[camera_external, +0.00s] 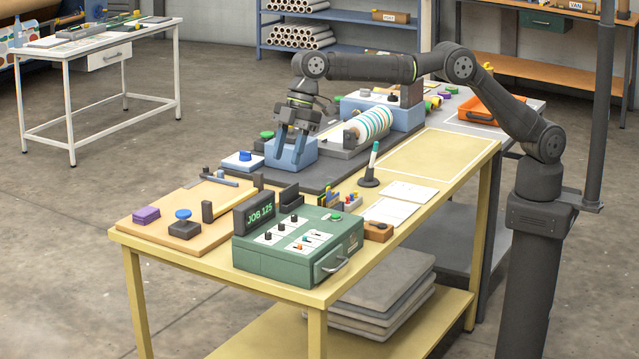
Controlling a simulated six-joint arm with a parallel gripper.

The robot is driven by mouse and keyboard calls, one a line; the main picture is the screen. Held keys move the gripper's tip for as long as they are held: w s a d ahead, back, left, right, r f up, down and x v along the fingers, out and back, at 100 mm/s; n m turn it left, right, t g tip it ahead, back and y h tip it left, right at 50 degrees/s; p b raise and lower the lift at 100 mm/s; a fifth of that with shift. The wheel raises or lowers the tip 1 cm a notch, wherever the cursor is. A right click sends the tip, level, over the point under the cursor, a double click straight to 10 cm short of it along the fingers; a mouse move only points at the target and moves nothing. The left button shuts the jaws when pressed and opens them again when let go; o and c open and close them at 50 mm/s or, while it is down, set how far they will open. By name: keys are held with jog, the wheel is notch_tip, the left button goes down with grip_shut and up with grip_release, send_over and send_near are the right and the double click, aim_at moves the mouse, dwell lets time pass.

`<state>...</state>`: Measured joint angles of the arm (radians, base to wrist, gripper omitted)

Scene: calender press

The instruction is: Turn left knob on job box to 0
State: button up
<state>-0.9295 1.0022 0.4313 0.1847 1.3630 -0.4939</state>
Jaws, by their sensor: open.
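The job box is a green case (290,262) on the near end of the yellow table, with a dark display (253,213) reading "JOB 125". Its top panel has a row of black knobs: one at the left (268,236), one in the middle (281,227) and one at the right (294,217). The knobs' pointer settings are too small to read. Small coloured switches (304,242) sit beside them. My gripper (287,161) has blue fingers pointing down, apart and empty. It is behind the job box, in front of a light blue block; whether it touches the block I cannot tell.
A pen in a stand (369,178), small wooden block (378,231) and white sheets (392,211) are to the right.

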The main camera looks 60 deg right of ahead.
aim_at(268, 233)
jog(key=x, duration=1.8)
jog(key=shift+w, duration=0.1)
grip_shut()
